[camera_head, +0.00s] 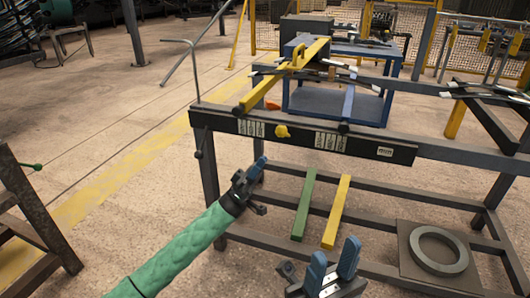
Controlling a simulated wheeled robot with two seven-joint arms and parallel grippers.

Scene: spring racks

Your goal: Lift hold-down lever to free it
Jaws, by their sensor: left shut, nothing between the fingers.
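A long yellow lever (262,90), most likely the hold-down lever, slants across the top of the spring rack. Its near end rests by the dark front beam (400,153), and it rises toward a dark block at the back. Metal leaf strips (345,75) cross at its far part. My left gripper (259,165) is shut and empty, in front of the rack and below the beam, apart from the lever. My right gripper (335,262) is at the bottom of the view with its blue fingers apart and nothing visible between them.
A yellow knob (282,132) sits on the beam's front. A green bar (304,205) and a yellow bar (337,212) lie across the lower frame. A grey ring (438,248) lies on a plate at the right. A bent metal rod (194,70) stands at the rack's left end.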

